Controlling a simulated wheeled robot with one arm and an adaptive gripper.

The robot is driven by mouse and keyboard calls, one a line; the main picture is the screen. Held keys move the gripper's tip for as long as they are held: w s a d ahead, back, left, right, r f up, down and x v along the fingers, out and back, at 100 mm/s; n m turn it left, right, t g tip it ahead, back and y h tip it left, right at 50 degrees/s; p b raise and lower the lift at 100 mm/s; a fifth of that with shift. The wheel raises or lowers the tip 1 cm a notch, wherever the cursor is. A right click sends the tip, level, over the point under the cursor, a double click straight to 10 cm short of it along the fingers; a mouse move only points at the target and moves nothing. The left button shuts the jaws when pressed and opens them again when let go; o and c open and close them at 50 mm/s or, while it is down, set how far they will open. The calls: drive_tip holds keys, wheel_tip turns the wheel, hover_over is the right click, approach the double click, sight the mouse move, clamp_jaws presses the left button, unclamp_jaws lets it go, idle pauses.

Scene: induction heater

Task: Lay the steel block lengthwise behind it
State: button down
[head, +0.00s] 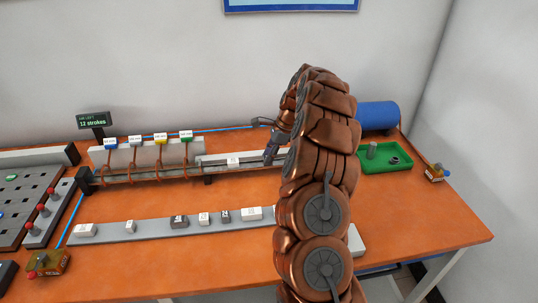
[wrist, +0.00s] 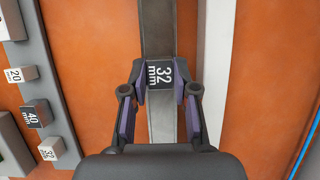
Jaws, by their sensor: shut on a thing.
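I cannot tell whether the block rests on the channel floor. In the head view, my gripper (head: 271,150) is at the channel (head: 215,158), partly behind my arm, and the held block is hidden there. A pale labelled block (head: 233,161) lies in the channel to the left of my gripper. The copper coil (head: 155,165) is further left.
A grey strip (head: 160,230) with several labelled blocks runs along the front. A green tray (head: 385,166) with small parts and a blue cylinder (head: 377,115) stand at the right. A dark panel with red knobs (head: 40,200) is at the left. Front right table is clear.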

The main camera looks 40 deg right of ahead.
drive_tip(key=c, duration=0.8)
unclamp_jaws()
drive_tip(key=v, duration=1.2)
